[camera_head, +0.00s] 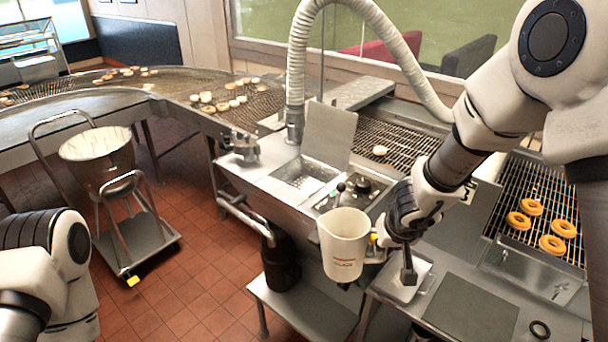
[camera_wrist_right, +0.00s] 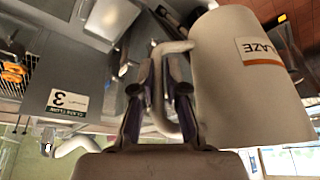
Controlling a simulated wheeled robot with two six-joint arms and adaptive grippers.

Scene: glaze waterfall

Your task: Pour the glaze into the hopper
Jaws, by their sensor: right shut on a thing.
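A white pitcher (camera_head: 343,245) with a glaze label is held upright in front of the steel machine. My right gripper (camera_head: 378,238) is shut on its handle; the right wrist view shows the fingers (camera_wrist_right: 160,100) around the handle and the pitcher (camera_wrist_right: 245,75) beside them. The hopper (camera_head: 298,178) is an open steel basin with a grate-like inside and a raised lid (camera_head: 330,132), behind and left of the pitcher. The pitcher's contents cannot be made out. My left arm shows at the lower left, but its gripper is out of view.
A control panel (camera_head: 352,192) with dark knobs sits between hopper and pitcher. A ribbed white hose (camera_head: 298,70) arches above. Orange donuts (camera_head: 552,244) lie on the right conveyor. A wheeled cart with a large bowl (camera_head: 98,150) stands left on the tiled floor.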

